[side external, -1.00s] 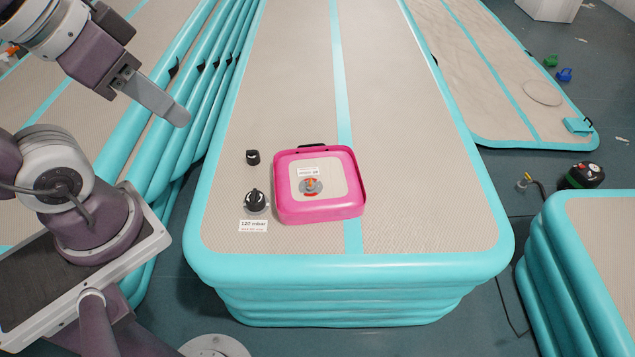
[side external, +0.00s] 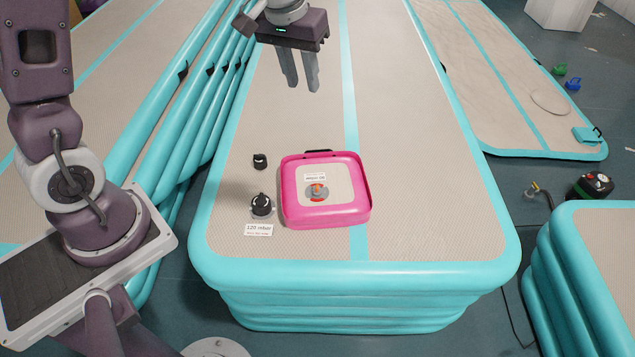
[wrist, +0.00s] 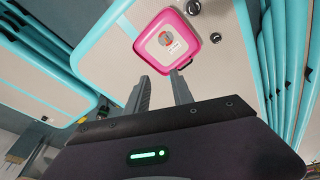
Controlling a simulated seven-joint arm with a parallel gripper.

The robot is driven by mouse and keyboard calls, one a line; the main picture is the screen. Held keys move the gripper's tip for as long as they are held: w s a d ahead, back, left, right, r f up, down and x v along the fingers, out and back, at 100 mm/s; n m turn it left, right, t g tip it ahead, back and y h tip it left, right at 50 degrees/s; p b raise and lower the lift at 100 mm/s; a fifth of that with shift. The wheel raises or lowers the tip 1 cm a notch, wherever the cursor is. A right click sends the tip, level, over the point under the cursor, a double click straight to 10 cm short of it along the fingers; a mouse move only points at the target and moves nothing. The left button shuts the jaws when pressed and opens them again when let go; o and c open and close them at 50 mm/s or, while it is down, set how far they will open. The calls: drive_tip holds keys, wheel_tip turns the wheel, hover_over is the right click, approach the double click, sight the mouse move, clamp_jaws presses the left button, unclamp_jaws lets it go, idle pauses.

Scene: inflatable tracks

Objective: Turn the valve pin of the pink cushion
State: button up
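The pink cushion (side external: 326,215) lies flat on the top inflatable track, with a beige panel on its upper face. Its valve pin (side external: 317,191) sits in the middle of that panel, with a red-orange mark and a small white label beside it. In the wrist view the cushion (wrist: 176,58) shows beyond the fingertips, with the valve (wrist: 165,39) small on it. My gripper (side external: 302,88) is empty, high above the track and behind the cushion in the side view. Its two fingers point down with a gap between them; the gripper also shows in the wrist view (wrist: 160,80).
A black valve (side external: 261,205) with a "120 mbar" label (side external: 258,230) and a black cap (side external: 260,161) stand just left of the cushion. The beige track (side external: 430,215) is otherwise clear around it. A black pump (side external: 592,186) sits on the floor at right.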

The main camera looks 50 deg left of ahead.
drive_tip(key=w+a+f+n+g, duration=0.1)
drive_tip(key=w+f, duration=0.3)
drive_tip(key=f, duration=0.3)
drive_tip(key=w+a+f+n+g, duration=0.1)
drive_tip(key=w+a+f, duration=0.15)
drive_tip(key=f, duration=0.55)
drive_tip(key=n, duration=0.1)
hover_over(317, 187)
wheel_tip(317, 187, down, 12)
drive_tip(key=shift+n+g+h, duration=0.3)
drive_tip(key=shift+n+g, duration=0.1)
drive_tip(key=shift+n, duration=0.1)
wheel_tip(317, 187, down, 12)
drive_tip(key=shift+w+r, duration=0.1)
drive_tip(key=shift+r, duration=0.15)
clamp_jaws()
